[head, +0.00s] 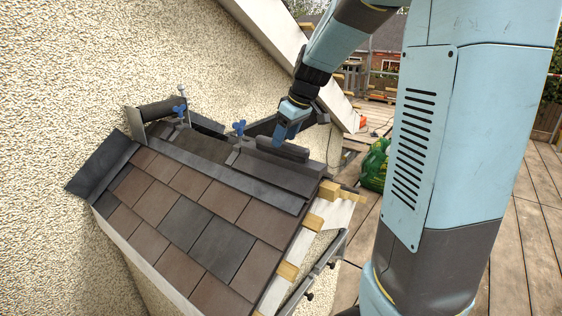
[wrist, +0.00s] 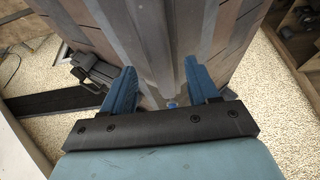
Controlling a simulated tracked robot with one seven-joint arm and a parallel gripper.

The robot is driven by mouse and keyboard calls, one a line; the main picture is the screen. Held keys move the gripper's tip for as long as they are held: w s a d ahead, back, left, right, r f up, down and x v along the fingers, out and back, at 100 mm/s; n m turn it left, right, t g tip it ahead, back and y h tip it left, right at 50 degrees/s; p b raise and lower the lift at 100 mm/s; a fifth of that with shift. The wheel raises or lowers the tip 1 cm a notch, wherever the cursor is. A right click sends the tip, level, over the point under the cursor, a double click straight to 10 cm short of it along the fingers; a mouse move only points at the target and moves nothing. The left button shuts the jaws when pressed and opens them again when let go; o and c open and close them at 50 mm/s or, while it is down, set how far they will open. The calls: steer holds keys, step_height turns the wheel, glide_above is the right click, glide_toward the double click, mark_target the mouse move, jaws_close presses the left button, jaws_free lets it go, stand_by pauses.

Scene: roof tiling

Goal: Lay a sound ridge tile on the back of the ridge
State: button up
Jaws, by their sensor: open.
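In the head view, a small tiled roof (head: 208,243) has brown and dark grey tiles. A dark rounded ridge tile (head: 162,109) lies at the far left end of the ridge. Another dark ridge tile (head: 282,149) lies at the near right end. My gripper (head: 284,138) is over the right end of the ridge, close to the near tile. In the wrist view its blue fingers (wrist: 161,88) are spread, with a grey surface between them. I cannot tell whether they touch it.
A rough rendered wall (head: 60,70) rises behind and left of the roof. A sloping white board (head: 290,45) stands above the ridge. Wooden battens (head: 313,222) show at the right roof edge. A green bag (head: 374,165) lies on the decking. A black object (wrist: 95,73) is left of my fingers.

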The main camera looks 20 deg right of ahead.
mark_target(281, 158)
steer(key=shift+x, duration=1.7)
steer(key=shift+a, duration=0.1)
steer(key=shift+c, duration=0.3)
jaws_close()
steer(key=shift+w+r, duration=0.1)
steer(key=shift+r, duration=0.05)
